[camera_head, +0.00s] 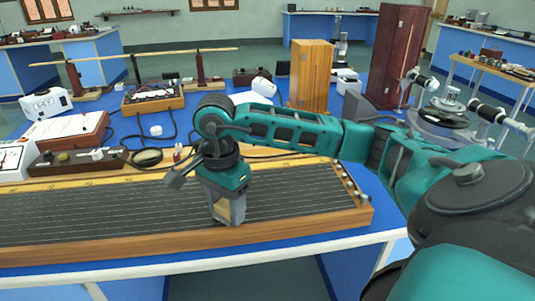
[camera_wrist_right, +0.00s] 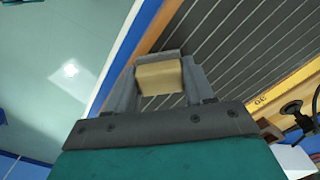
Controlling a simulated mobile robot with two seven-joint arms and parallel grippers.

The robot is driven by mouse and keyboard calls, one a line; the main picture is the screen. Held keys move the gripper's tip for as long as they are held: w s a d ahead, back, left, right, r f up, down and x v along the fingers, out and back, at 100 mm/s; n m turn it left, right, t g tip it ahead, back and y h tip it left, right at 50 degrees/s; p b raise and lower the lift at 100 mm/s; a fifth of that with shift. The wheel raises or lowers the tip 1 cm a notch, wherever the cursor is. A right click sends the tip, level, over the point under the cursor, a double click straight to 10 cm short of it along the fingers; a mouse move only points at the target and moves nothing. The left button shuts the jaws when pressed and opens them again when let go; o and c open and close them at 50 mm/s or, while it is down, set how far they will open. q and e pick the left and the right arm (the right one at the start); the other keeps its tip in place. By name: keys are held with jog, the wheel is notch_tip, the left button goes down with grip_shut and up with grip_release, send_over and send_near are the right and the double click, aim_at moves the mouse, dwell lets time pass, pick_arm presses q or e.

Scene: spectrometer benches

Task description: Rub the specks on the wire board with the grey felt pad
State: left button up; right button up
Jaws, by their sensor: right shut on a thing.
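The wire board (camera_head: 100,215) is a long dark panel with several thin wires, a yellow scale strip and a wooden frame. It lies along the front of the blue bench and also shows in the wrist view (camera_wrist_right: 235,45). My right gripper (camera_head: 228,212) points down over the board near its front rail. It is shut on a block, the felt pad (camera_wrist_right: 160,78), which looks beige-tan in the wrist view. I cannot tell whether the pad touches the wires. I cannot make out any specks. My left gripper is not in view.
Behind the board stand a black-and-wood box (camera_head: 152,98), a wooden cabinet (camera_head: 311,75), a white meter (camera_head: 45,104) and an oval dark object (camera_head: 147,157). Cables run across the blue bench top. The bench's pale front edge (camera_head: 190,265) is just before the board.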

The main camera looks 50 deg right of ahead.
jog(key=r, duration=0.1)
jog(key=r+p, duration=0.1)
jog(key=r, duration=0.1)
jog(key=shift+w+d, duration=0.2)
jog(key=shift+r+p, duration=0.5)
jog(key=shift+r, duration=0.4)
jog(key=shift+r+p, duration=0.9)
jog(key=shift+r, duration=0.6)
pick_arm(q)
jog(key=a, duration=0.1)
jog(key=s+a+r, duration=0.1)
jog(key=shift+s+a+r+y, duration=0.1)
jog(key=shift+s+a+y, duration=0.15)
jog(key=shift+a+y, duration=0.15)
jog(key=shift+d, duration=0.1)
